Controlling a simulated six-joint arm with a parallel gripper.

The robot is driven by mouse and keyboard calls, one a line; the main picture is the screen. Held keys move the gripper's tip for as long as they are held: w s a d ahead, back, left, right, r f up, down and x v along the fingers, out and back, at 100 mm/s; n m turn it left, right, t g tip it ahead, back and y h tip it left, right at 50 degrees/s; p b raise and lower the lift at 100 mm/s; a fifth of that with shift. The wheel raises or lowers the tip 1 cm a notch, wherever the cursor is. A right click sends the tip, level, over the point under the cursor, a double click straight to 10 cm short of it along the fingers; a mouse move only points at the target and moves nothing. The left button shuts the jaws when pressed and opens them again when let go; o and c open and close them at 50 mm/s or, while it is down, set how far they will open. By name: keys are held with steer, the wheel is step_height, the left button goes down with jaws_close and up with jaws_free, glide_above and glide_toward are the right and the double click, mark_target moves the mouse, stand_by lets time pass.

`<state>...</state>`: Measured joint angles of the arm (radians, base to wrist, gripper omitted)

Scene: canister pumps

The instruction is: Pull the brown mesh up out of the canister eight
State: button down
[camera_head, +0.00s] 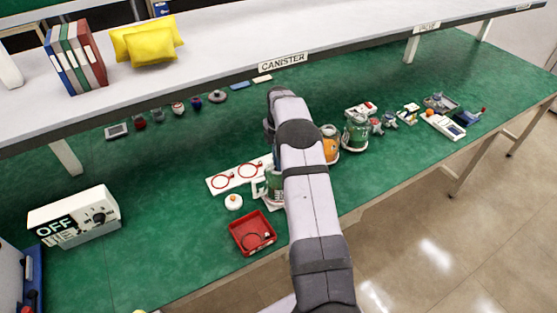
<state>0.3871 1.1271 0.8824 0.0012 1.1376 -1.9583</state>
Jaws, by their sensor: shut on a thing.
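My arm reaches up the middle of the head camera view and hides my gripper and whatever is between its fingers. A green canister (273,188) with a white handle shows in part at the arm's left edge. An orange canister (331,147) shows in part at its right edge. Another green canister (355,134) stands just right of the orange one. I cannot read a number on any of them, so I cannot tell which is canister eight. I do not see the brown mesh.
A white board with red rings (225,182), a small white round item (234,202) and a red tray (247,245) lie left of the arm. Small parts and devices stand at right. A shelf labelled CANISTER (284,62) overhangs the back.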

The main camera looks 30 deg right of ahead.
steer(key=shift+d+r, duration=0.1)
steer(key=shift+r, duration=0.3)
steer(key=shift+r+p, duration=0.35)
steer(key=shift+r+p, duration=2.1)
steer(key=shift+r, duration=1.1)
